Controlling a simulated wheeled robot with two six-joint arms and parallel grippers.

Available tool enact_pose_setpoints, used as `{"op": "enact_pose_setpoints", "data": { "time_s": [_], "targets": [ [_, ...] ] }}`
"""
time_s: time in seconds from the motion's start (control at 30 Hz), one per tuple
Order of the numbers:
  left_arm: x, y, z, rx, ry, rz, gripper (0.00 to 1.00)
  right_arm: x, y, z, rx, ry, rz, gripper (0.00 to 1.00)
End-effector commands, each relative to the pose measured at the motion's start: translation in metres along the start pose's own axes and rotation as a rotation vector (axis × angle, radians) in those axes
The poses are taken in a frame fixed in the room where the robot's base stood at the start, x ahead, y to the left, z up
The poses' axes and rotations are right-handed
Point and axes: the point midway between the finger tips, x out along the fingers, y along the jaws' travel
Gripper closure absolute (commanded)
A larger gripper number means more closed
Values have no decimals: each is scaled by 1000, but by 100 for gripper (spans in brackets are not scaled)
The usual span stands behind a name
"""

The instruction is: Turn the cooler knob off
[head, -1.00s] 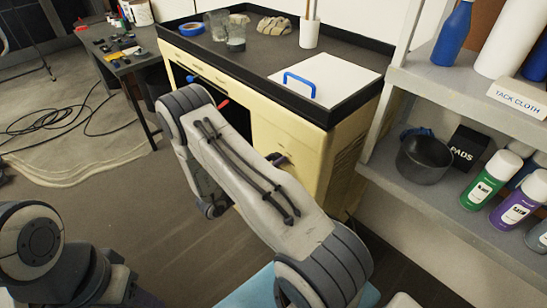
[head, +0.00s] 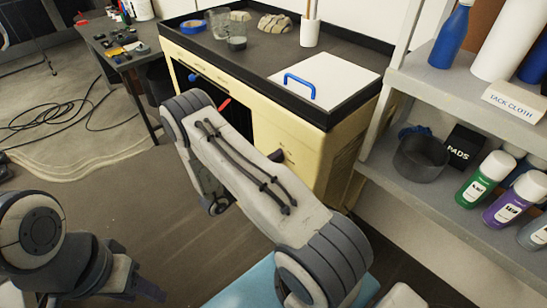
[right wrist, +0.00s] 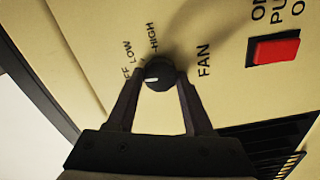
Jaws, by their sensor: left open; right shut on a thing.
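The black round knob (right wrist: 158,74) sits on a cream panel (right wrist: 215,20) in the right wrist view. Labels OFF, LOW and HIGH are printed around it, with FAN to its right. A short white mark shows on its lower left part, on the side of the OFF label. My right gripper (right wrist: 160,75) is shut on the knob, one finger on each side. My left gripper (head: 140,270) is open and empty over the floor at lower left.
A red switch (right wrist: 273,49) and a dark vent (right wrist: 280,145) are on the panel right of the knob. A cream cabinet (head: 295,150) with a black-rimmed top stands behind my right arm. Grey shelves (head: 440,75) with bottles and spray cans stand at right.

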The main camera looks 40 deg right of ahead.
Motion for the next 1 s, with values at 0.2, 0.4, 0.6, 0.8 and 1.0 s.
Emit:
{"op": "enact_pose_setpoints", "data": {
  "time_s": [0.2, 0.4, 0.6, 0.8, 1.0],
  "targets": [
    [-2, 0, 0, 0, 0, 0, 50, -1, -1, -1, -85, 3, -3, 100],
    [-3, 0, 0, 0, 0, 0, 50, -1, -1, -1, -119, 3, -3, 100],
    [-3, 0, 0, 0, 0, 0, 50, -1, -2, -1, -125, 4, -3, 100],
    [-3, 0, 0, 0, 0, 0, 50, -1, -2, -1, -125, 4, -3, 100],
    [-3, 0, 0, 0, 0, 0, 50, 0, -1, 0, -124, 2, -2, 19]
  ]
}}
